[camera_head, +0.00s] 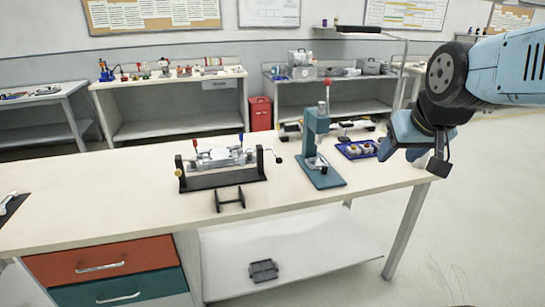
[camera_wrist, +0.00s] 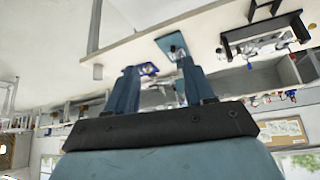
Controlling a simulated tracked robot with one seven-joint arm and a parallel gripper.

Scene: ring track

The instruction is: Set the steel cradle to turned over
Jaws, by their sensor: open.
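The steel cradle (camera_head: 220,158) is a grey metal piece held between two black end posts on a black base (camera_head: 222,179) on the workbench. Small red and yellow knobs show on it, and a crank handle sticks out at its right end. It appears upside down at the upper right of the wrist view (camera_wrist: 262,45).
A teal press (camera_head: 318,145) with a red-topped lever stands right of the cradle. A blue tray (camera_head: 357,149) of small parts lies behind it. A small black stand (camera_head: 230,201) sits in front of the cradle. The bench top (camera_head: 110,190) left of the cradle is mostly clear.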

